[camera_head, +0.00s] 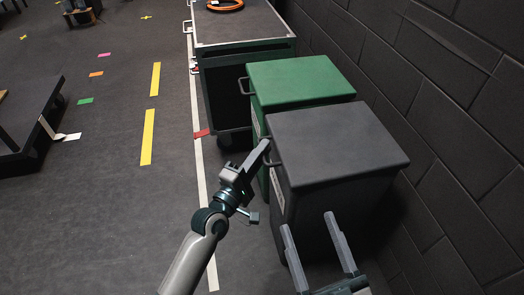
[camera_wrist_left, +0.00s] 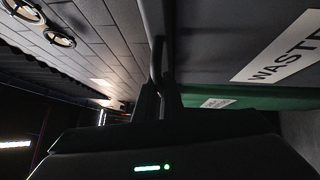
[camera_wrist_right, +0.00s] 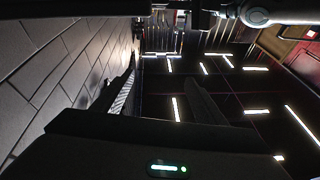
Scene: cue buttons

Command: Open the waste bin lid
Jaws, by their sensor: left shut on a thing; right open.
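The waste bin is dark grey, with its flat lid (camera_head: 335,140) lying shut on top, at the right of the head view. A bar handle (camera_head: 272,155) sits at the lid's left edge; it also shows in the left wrist view (camera_wrist_left: 157,62). A white label reading "WASTE" (camera_wrist_left: 285,50) is on the bin's front. My left gripper (camera_head: 264,148) reaches up to the handle and is shut on it; the fingertips are partly hidden. My right gripper (camera_head: 307,222) is open and empty, in front of the bin's near side, with its two fingers apart.
A green-lidded bin (camera_head: 300,80) stands right behind the waste bin. A dark cart (camera_head: 240,30) with an orange ring (camera_head: 226,5) is beyond it. A dark block wall (camera_head: 430,90) runs along the right. Open floor (camera_head: 100,220) lies to the left.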

